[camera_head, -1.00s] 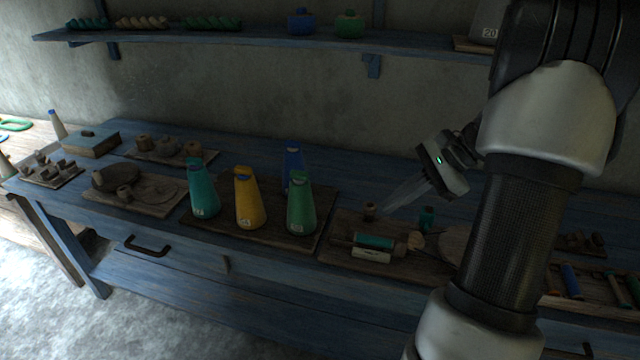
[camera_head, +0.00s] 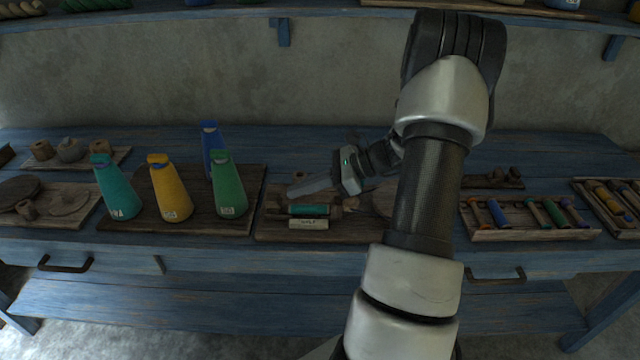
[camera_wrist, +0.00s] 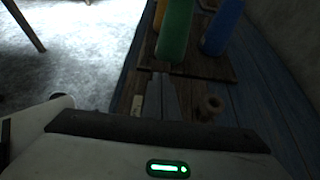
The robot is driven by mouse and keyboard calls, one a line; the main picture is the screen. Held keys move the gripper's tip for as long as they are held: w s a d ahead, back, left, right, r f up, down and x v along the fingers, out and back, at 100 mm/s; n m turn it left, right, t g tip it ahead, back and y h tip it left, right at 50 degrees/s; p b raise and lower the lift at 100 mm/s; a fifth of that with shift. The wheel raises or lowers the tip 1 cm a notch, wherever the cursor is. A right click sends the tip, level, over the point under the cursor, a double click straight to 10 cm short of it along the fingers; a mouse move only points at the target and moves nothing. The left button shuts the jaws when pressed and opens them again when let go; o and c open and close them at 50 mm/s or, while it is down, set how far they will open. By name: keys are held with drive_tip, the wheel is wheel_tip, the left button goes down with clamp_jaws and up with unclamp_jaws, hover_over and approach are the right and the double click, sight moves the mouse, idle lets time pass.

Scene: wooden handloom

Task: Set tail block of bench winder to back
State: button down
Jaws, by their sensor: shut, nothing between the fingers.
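The bench winder is a dark wooden board (camera_head: 275,226) with a teal spool (camera_head: 309,210) lying across it and a pale label (camera_head: 308,224) in front. A small wooden piece (camera_head: 300,176) stands behind the spool; it also shows in the wrist view (camera_wrist: 210,106), right of the fingers. I cannot tell which part is the tail block. My gripper (camera_head: 293,192) is shut and empty, pointing left just above and behind the spool. In the wrist view its fingers (camera_wrist: 162,78) lie over the board, beside the label (camera_wrist: 138,105). The gripper hides part of the winder.
Green (camera_head: 228,187), yellow (camera_head: 169,190), teal (camera_head: 117,190) and blue (camera_head: 211,140) yarn cones stand on a board to the left. A tray (camera_head: 530,234) of coloured bobbins lies to the right. A shelf (camera_head: 200,16) runs along the wall above the blue bench (camera_head: 285,142).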

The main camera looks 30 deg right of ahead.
sight(277, 197)
drive_tip(key=shift+x, duration=1.4)
drive_tip(key=shift+a, duration=0.15)
